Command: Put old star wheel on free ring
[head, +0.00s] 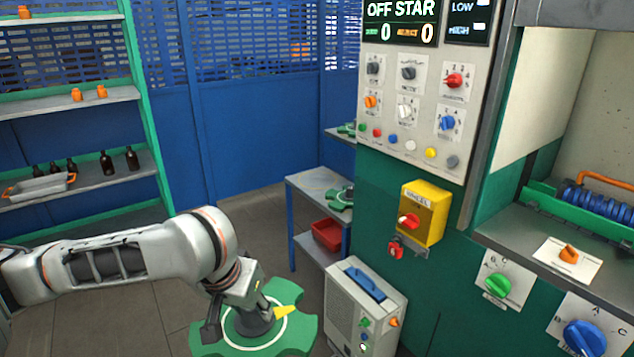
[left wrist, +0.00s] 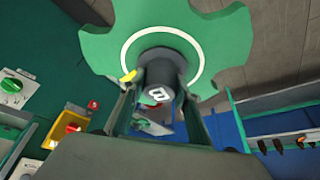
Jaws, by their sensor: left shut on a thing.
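A green star wheel (head: 303,328) with a white circle and a dark hub hangs in my left gripper (head: 238,308) at the bottom of the head view. In the left wrist view the wheel (left wrist: 105,50) fills the top, with its dark hub (left wrist: 160,72) between the two fingers of my left gripper (left wrist: 152,92). The fingers are shut on the hub. A yellow pointer (head: 287,311) shows beside the hub. Another green star wheel (head: 340,199) lies on the small side table. I cannot make out a free ring. My right gripper is not in view.
The side table (head: 312,181) stands behind the held wheel, with a red bin (head: 327,234) on its lower shelf. A grey box (head: 352,302) stands close right of the wheel. The green machine has a yellow switch box (head: 424,213).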

